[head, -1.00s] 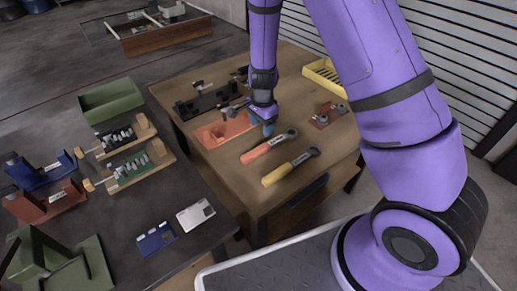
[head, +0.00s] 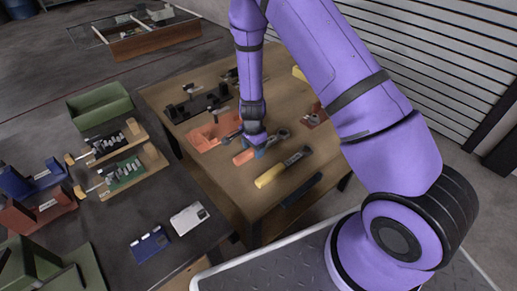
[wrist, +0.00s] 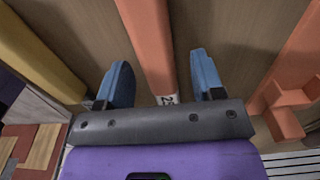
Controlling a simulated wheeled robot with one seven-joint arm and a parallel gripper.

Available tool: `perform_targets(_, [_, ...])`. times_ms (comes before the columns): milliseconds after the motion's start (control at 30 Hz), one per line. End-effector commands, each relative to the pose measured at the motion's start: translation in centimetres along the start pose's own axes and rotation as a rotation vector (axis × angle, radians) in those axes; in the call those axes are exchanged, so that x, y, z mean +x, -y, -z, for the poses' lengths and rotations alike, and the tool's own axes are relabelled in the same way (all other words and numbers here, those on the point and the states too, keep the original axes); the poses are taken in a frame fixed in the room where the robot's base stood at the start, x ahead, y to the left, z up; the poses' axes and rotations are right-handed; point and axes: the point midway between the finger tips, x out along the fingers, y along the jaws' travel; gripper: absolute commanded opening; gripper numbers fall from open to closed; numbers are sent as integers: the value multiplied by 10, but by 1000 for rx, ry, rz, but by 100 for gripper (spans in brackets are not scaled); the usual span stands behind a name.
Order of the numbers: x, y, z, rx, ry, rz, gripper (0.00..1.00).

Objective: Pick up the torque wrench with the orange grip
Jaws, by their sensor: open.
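The torque wrench with the orange grip (head: 242,158) lies on the wooden table, its metal head (head: 282,134) at the upper right. My gripper (head: 256,151) is right over it in the head view and hides its middle. In the wrist view my gripper (wrist: 160,65) is open, a blue finger on each side of the orange grip (wrist: 150,40). I cannot tell how far the fingertips are above the table.
A wrench with a yellow grip (head: 268,178) lies parallel beside it, also at the left in the wrist view (wrist: 35,50). An orange holder (head: 203,138) stands on the other side. A dark bench (head: 120,215) with trays and cards stands at the left.

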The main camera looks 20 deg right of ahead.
Motion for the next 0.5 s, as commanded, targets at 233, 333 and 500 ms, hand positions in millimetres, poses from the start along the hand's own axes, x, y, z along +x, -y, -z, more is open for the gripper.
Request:
perform_targets(233, [7,0,0,0,0,1,62])
perform_targets(333, [6,0,0,0,0,1,59])
perform_targets(500, [6,0,0,0,0,1,20])
